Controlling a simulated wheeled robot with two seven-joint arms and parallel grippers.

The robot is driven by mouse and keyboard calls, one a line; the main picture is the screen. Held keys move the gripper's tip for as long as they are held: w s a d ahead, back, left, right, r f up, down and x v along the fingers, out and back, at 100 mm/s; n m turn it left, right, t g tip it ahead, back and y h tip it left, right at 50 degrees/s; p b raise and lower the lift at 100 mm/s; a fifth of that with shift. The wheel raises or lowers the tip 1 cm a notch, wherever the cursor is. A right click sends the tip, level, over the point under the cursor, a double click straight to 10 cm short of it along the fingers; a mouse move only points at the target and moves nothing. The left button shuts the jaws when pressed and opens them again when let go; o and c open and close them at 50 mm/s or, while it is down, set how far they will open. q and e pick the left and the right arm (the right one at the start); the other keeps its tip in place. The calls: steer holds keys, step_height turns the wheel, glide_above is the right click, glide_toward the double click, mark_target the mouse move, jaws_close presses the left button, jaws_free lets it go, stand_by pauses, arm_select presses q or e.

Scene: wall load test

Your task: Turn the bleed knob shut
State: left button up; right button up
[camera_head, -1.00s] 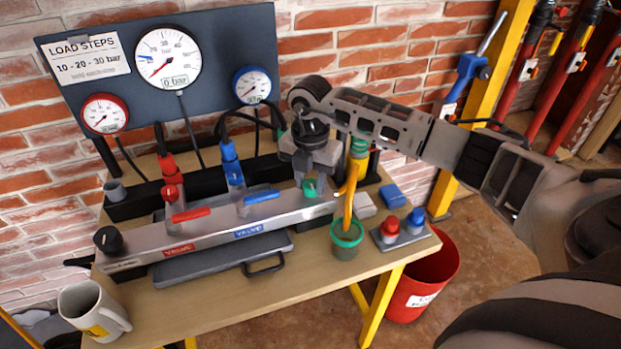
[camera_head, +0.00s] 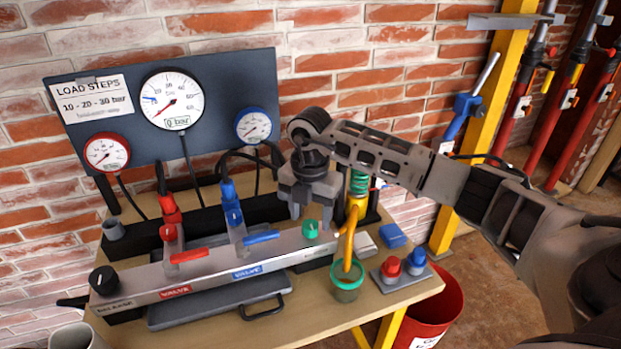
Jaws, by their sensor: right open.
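A green knob (camera_head: 311,229) with a pale mark sits on top of the grey valve block (camera_head: 205,270), near its right end. My left gripper is out of view.
A yellow hose (camera_head: 350,238) runs into a green-rimmed cup (camera_head: 346,288) right of the green knob. Red and blue caps (camera_head: 390,267) sit on a plate. The large gauge (camera_head: 171,102) reads 0 bar.

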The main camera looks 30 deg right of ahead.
mark_target(310, 224)
step_height(310, 224, up, 14)
steer(key=shift+b, duration=0.45)
